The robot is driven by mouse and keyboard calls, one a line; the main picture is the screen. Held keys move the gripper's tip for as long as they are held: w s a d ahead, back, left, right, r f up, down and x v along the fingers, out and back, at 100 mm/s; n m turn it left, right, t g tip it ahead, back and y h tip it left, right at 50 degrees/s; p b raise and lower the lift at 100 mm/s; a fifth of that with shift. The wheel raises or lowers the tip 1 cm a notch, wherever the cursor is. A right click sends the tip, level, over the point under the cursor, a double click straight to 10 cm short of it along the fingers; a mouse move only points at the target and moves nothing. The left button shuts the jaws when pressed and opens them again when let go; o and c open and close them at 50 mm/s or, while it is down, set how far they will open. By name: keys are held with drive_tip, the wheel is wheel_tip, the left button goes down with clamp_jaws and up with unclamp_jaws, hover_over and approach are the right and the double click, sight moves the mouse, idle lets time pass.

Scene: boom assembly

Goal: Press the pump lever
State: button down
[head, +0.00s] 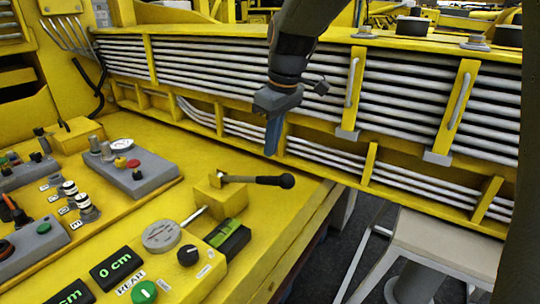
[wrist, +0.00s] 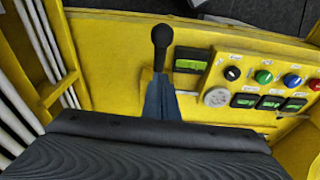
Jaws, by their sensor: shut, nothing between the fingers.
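The pump lever (head: 262,180) is a black rod with a round black knob, reaching right from a small yellow block (head: 229,201) on the yellow console. It lies about level in the head view. My gripper (head: 272,135) is shut and empty, with its blue fingers pointing down just above and slightly behind the lever near the knob end. In the wrist view the lever's black knob (wrist: 162,36) shows beyond the tips of my gripper (wrist: 160,84).
A gauge (head: 161,236), a black knob (head: 187,255) and a green-lit display (head: 228,237) sit near the lever block. A yellow beam with grey pipes (head: 210,62) runs behind my gripper. A pale seat (head: 446,240) stands at right. The console top behind the lever is clear.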

drive_tip(key=s+a+r+m+h+b, duration=0.1)
drive_tip(key=a+r+m+h+b, duration=0.1)
drive_tip(key=m, duration=0.6)
drive_tip(key=s+a+r+m+t+h+b, duration=0.1)
drive_tip(key=a+r+m+h+b, duration=0.2)
drive_tip(key=m, duration=0.6)
drive_tip(key=a+r+b, duration=0.1)
drive_tip(key=b, duration=0.1)
drive_tip(key=shift+s+r+h+b, duration=0.25)
drive_tip(key=shift+r+h+b, duration=0.05)
drive_tip(key=shift+r+b, duration=0.1)
drive_tip(key=shift+f, duration=0.15)
drive_tip(key=p+x, duration=0.4)
drive_tip(key=x, duration=0.9)
drive_tip(key=shift+s+d+f, duration=0.2)
drive_tip(key=shift+s+f, duration=0.15)
drive_tip(key=shift+f, duration=0.05)
drive_tip(key=shift+f, duration=0.1)
